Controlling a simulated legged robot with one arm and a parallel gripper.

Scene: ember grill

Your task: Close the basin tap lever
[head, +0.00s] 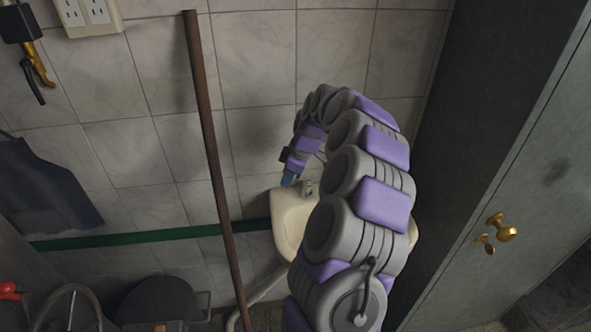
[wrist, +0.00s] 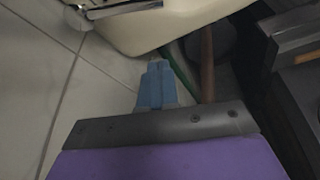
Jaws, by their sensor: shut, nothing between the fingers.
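The cream basin (head: 288,222) is on the tiled wall, partly hidden behind my arm. Its small chrome tap (head: 308,187) shows at the basin's back edge. In the wrist view the basin (wrist: 165,25) fills the top middle, and the chrome tap lever (wrist: 124,8) reaches in at the top left. My gripper (head: 288,180) points down beside the tap, on its left, above the basin's back left edge. Its blue fingers (wrist: 155,84) are shut and empty, below the basin in the wrist view. No contact with the lever shows.
A brown pole (head: 208,130) stands left of the basin, and a green strip (head: 150,236) runs along the wall. A grey cabinet door (head: 510,190) with brass knobs is on the right. A dark apron (head: 45,185) and a black round seat (head: 160,300) are at left.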

